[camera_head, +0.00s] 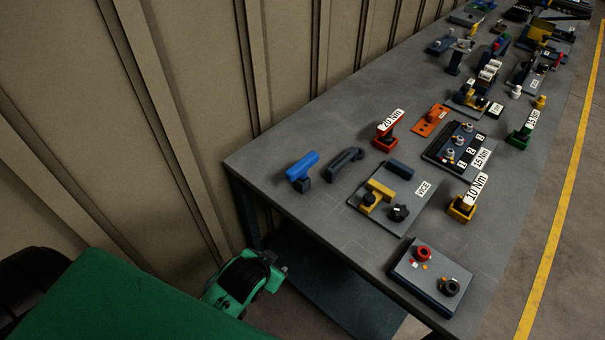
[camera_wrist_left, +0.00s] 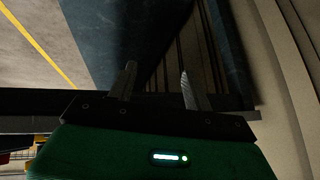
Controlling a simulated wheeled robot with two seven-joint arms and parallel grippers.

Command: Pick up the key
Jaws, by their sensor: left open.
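I cannot make out a key for certain in either view. A dark control box (camera_head: 432,277) with a red button (camera_head: 423,253) and a black round knob (camera_head: 449,287) sits at the near corner of the bench; small coloured marks lie between them. My left gripper (camera_head: 281,270) is low beside the bench's near end, below the top and apart from everything on it. In the left wrist view its two fingers (camera_wrist_left: 157,85) stand apart with nothing between them. My right gripper is not in view.
The grey bench (camera_head: 280,170) holds a blue-handled tool (camera_head: 302,167), a dark tool (camera_head: 345,163), a vice plate (camera_head: 375,222) and several labelled torque tools, including a yellow one (camera_head: 463,207). A ribbed wall (camera_head: 200,90) runs along the left. A lower shelf (camera_head: 330,290) lies beneath.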

